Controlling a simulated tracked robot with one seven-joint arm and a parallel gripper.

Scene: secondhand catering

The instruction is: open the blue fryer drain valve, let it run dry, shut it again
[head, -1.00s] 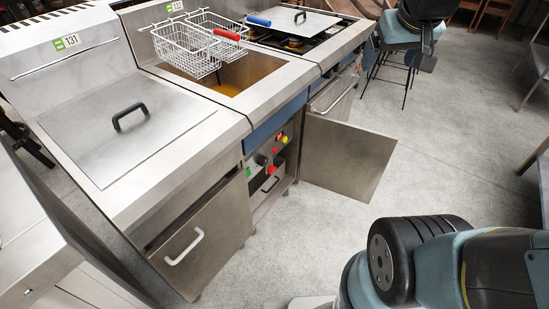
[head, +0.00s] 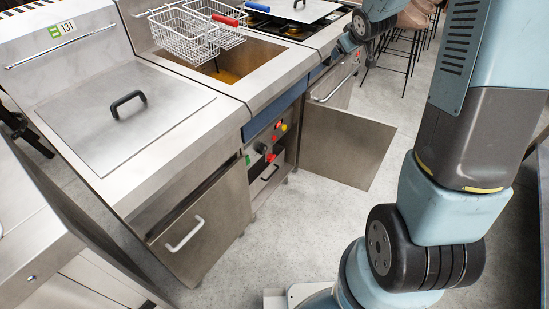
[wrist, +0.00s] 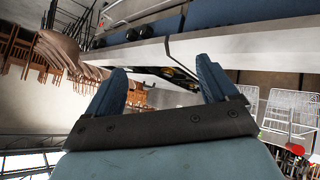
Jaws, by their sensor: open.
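The fryer (head: 258,82) with a blue front strip (head: 262,114) stands in the middle of the head view. Its vat holds amber oil, and two wire baskets (head: 190,32) hang above it. Its cabinet door (head: 345,150) is swung open to the right. In the cabinet front are a black knob (head: 261,147), red and yellow round parts (head: 271,157) and a dark handle (head: 269,172). I cannot tell which is the drain valve. In the wrist view my gripper (wrist: 160,72) is open and empty, its two blue fingers apart, away from the cabinet fittings.
A lidded unit (head: 120,105) marked 131 stands left of the fryer, its drawer or door front (head: 205,230) slightly ajar. A hob (head: 290,28) stands beyond. A steel counter (head: 30,250) is at near left. Clear floor (head: 300,215) lies before the open door.

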